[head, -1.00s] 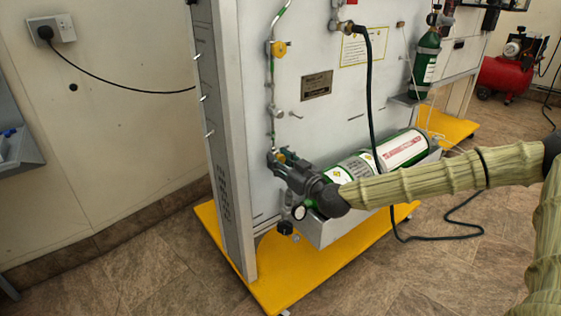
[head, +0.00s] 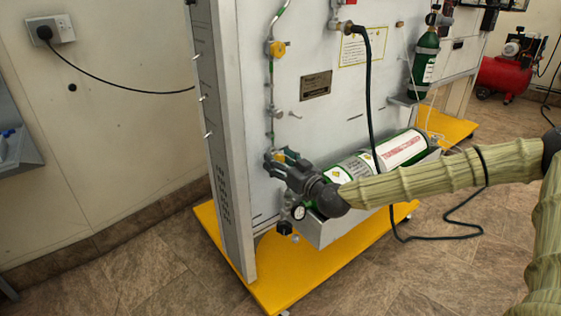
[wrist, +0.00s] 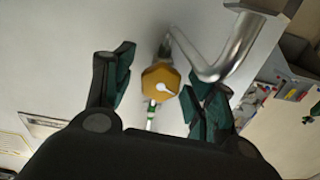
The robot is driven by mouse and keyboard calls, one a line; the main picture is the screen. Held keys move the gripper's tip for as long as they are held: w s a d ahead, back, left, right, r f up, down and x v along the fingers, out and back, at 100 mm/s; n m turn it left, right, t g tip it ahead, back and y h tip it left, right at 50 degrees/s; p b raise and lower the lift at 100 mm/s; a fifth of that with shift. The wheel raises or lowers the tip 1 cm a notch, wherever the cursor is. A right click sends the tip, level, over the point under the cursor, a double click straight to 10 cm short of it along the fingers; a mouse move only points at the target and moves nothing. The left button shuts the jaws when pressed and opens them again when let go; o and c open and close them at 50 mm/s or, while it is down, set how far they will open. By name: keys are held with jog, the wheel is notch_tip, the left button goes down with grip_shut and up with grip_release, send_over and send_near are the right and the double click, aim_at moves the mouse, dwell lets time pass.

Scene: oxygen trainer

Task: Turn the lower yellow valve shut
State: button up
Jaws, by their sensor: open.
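The lower yellow valve (wrist: 160,82) is a small faceted knob with a pale mark on its face, set on the pipe. It lies between the two open fingers of my gripper (wrist: 157,90) in the wrist view, with a gap on the left and the right finger close beside it. I cannot tell whether that finger touches it. The upper yellow valve (head: 276,48) sits higher on the same line.
A bent metal pipe (wrist: 222,62) runs close by the right finger. Below my gripper are a round gauge (head: 299,212) and a green and white cylinder (head: 403,150) in a grey tray. A black hose (head: 369,90) hangs in front of the panel (head: 330,120).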

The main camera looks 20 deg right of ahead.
jog(key=shift+s, duration=0.1)
jog(key=v, duration=1.1)
jog(key=shift+s+d, duration=0.15)
jog(key=shift+s, duration=0.25)
jog(key=shift+m+g+h, duration=0.3)
jog(key=shift+m+h, duration=0.1)
jog(key=a+f+p, duration=0.1)
jog(key=p, duration=0.2)
jog(key=a+f+p, duration=0.1)
jog(key=f+p, duration=0.1)
jog(key=shift+w+a+f+p, duration=0.2)
jog(key=shift+a+p, duration=0.2)
jog(key=shift+d+r+p, duration=1.25)
jog(key=shift+r+p, duration=0.5)
jog(key=shift+p, duration=0.15)
jog(key=shift+n+y, duration=0.3)
jog(key=shift+y, duration=0.1)
jog(key=x, duration=1)
jog(key=shift+w+r+b, duration=0.2)
jog(key=shift+w+b, duration=0.2)
